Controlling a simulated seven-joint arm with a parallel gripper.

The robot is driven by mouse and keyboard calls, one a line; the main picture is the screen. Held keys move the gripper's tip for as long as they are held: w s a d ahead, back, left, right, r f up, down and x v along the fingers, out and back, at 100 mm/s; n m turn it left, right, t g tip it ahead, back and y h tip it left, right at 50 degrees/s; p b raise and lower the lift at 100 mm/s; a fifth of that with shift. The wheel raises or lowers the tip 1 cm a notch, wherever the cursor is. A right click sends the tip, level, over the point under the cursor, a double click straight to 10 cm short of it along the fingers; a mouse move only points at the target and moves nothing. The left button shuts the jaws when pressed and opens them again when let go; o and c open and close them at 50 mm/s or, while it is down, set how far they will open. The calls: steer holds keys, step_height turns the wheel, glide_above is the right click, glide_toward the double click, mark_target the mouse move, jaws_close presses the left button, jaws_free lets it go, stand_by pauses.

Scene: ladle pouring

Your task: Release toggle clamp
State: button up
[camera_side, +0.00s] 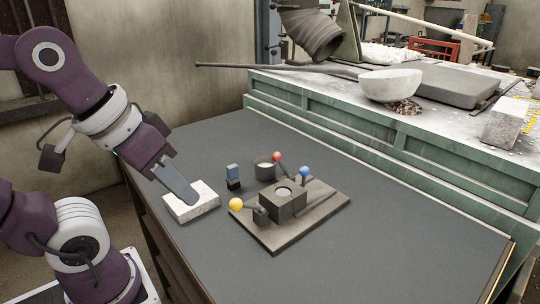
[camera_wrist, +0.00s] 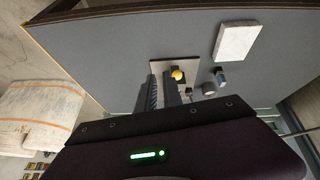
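The clamp fixture's grey base plate (camera_side: 270,236) lies on the dark table. On it stands a grey mould block (camera_side: 284,203) with a round opening. Around the block are levers ending in a yellow ball (camera_side: 236,204), a red ball (camera_side: 278,157) and a blue ball (camera_side: 305,172). The yellow ball (camera_wrist: 178,74) also shows in the wrist view, just beyond my fingers. In the side view my gripper (camera_side: 192,197) points down above a white block, left of the fixture and apart from it. Its fingers (camera_wrist: 161,82) look separated in the wrist view, with nothing held between them.
The white block (camera_side: 191,207) lies left of the fixture. A small blue-and-black object (camera_side: 233,177) and a grey cup (camera_side: 265,168) stand behind the fixture. A ladle (camera_side: 390,84) rests on the higher green bench behind. The table's front right is clear.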

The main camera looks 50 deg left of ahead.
steer(key=w+n, duration=0.2)
steer(key=n, duration=0.1)
steer(key=w+a+n, duration=0.1)
steer(key=w+n, duration=0.1)
steer(key=n, duration=0.2)
steer(key=w+a+n+h, duration=0.1)
steer(key=w+n, duration=0.2)
steer(key=shift+a+r, duration=0.15)
steer(key=shift+r, duration=0.2)
jaws_close()
steer(key=w+a+f+n, duration=0.1)
steer(key=w+a+n, duration=0.3)
steer(key=n, duration=0.5)
steer(key=w+a+n, duration=0.5)
steer(key=a+n, duration=0.4)
steer(key=shift+f+n+t, duration=0.4)
glide_toward(282, 165)
steer(key=f, duration=0.2)
steer(key=a+f, duration=0.1)
steer(key=f, duration=0.1)
steer(key=shift+w, duration=0.1)
